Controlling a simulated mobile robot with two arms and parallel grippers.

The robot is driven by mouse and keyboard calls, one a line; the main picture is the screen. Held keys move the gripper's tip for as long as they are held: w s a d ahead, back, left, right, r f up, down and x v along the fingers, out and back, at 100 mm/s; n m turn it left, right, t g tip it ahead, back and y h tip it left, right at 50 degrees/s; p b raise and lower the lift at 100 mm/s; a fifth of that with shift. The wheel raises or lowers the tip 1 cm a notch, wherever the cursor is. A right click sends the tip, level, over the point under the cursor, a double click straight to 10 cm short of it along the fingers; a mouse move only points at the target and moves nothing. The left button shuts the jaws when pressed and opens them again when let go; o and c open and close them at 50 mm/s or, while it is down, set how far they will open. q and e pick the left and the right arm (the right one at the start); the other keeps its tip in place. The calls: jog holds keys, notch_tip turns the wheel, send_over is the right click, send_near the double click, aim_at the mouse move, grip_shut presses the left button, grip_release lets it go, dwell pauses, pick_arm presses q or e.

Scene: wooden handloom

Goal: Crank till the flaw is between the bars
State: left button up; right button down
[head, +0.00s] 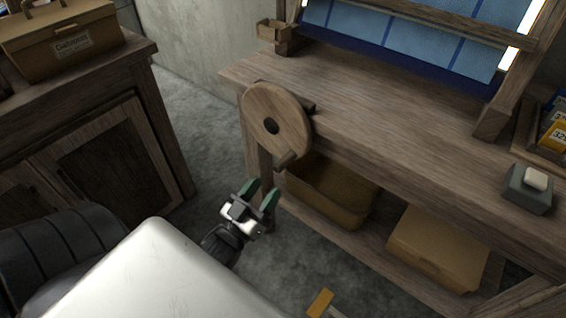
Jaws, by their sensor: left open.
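The crank is a round wooden disc (270,116) with a dark hub on the left end of the loom's table. Its peg handle (287,159) sticks out at the lower right of the disc. My left gripper (260,188) is open and empty, just below the peg and apart from it. The blue cloth (410,38) with darker lines hangs in the wooden loom frame at the top. A wooden bar (440,20) crosses it. No flaw can be made out in the visible part of the cloth. My right gripper is not in view.
The loom table (400,110) has a grey block with a pale top (530,187) at its right. Brown bins (330,190) sit on the shelf below. A cabinet (90,140) with a labelled box (65,42) stands left.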

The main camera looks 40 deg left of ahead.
aim_at(289, 154)
pick_arm(q)
jog(key=x, duration=0.8)
jog(key=shift+w, duration=0.1)
grip_shut()
